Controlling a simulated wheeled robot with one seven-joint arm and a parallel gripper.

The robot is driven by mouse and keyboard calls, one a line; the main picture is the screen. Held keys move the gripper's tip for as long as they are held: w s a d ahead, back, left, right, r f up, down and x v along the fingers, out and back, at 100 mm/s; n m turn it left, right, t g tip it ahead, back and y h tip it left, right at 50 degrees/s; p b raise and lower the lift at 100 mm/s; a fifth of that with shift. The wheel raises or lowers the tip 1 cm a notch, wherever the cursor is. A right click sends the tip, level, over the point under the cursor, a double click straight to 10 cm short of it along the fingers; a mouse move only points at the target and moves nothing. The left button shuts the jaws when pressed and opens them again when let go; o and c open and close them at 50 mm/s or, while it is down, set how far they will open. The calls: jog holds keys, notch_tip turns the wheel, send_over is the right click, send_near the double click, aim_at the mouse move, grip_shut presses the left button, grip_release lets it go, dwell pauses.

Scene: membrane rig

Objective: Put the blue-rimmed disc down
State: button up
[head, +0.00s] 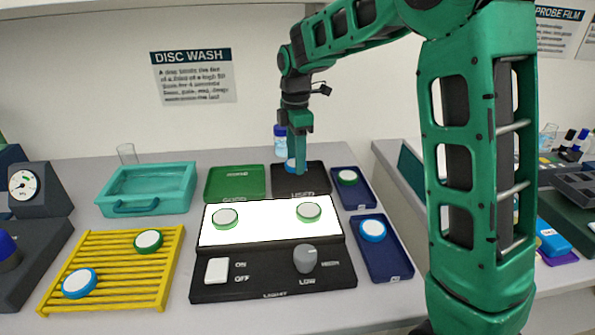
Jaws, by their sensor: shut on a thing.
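My gripper (297,158) points down over the black tray (312,183) at the back. It is shut on a blue-rimmed disc (290,166), partly hidden by the fingers. The disc is at the tray's left part; I cannot tell whether it touches the tray floor. Another blue-rimmed disc (79,284) lies on the yellow rack (105,293), and one more (373,230) lies in the near blue tray (392,264) on the right.
Green-rimmed discs lie on the lit white panel (265,222), on the rack (148,241) and in the far blue tray (348,177). The green tray (236,182) is empty. A teal basin (148,188) stands left. A capped bottle (279,140) stands behind the black tray.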

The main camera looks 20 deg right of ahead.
aim_at(299, 180)
jog(key=shift+w+d+f, duration=0.3)
jog(key=shift+d+f, duration=0.1)
jog(key=shift+d, duration=0.15)
jog(key=shift+f, duration=2)
jog(key=o, duration=1)
jog(key=shift+f, duration=0.1)
